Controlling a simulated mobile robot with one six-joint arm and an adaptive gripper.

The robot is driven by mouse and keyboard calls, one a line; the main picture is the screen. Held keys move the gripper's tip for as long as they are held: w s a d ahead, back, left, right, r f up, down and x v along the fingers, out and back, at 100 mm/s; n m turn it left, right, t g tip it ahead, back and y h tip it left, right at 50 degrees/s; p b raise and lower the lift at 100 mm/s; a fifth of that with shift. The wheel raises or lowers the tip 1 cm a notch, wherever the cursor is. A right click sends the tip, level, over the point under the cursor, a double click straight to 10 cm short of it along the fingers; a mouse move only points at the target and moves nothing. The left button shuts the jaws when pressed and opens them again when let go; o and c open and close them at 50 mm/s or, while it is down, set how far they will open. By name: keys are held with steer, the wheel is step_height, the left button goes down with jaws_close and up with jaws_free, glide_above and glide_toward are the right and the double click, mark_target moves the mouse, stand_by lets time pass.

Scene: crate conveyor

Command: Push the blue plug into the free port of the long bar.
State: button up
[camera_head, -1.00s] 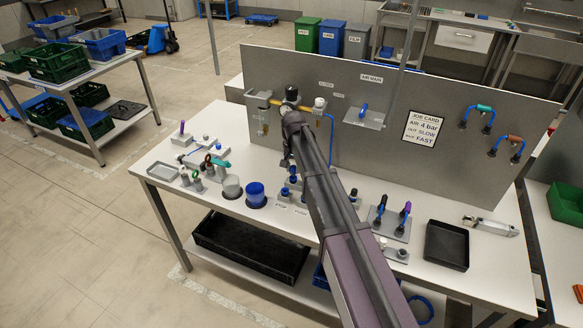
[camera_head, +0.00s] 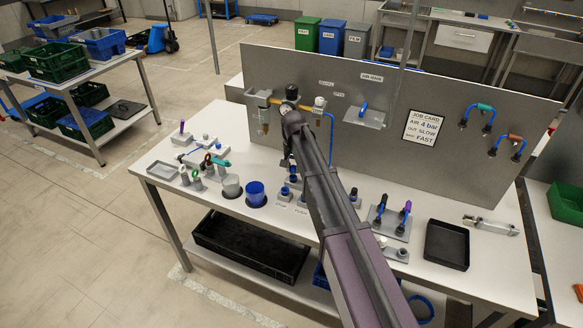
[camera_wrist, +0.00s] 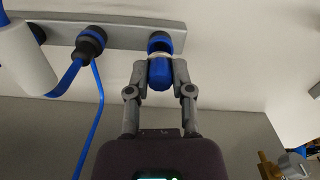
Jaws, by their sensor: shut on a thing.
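In the wrist view my gripper (camera_wrist: 161,68) is shut on the blue plug (camera_wrist: 160,76). The plug lies between the two grey fingertips, with a pale ring at its far end. Just beyond it, in line with it, a black port with a blue rim (camera_wrist: 160,40) sits at the right end of the long grey bar (camera_wrist: 125,38). The ring overlaps the port's edge, and I cannot tell how deep the plug sits. The neighbouring port holds a blue-and-black fitting (camera_wrist: 92,41) with a blue hose. In the head view my arm hides most of this.
A white cylinder (camera_wrist: 22,55) and a blue hose (camera_wrist: 100,110) are left of my fingers in the wrist view. In the head view, the grey panel (camera_head: 440,95) stands behind the bench. A blue cup (camera_head: 255,193) and a black tray (camera_head: 447,244) stand on the bench.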

steer(key=shift+f+b, duration=0.85)
steer(key=shift+f, duration=0.05)
stand_by(0.8)
stand_by(0.4)
steer(key=o, duration=1)
steer(key=shift+c, duration=0.2)
steer(key=o, duration=0.4)
steer(key=shift+s+r, duration=0.1)
steer(key=shift+r+p, duration=2.95)
steer(key=shift+p, duration=0.05)
steer(key=shift+r, duration=0.1)
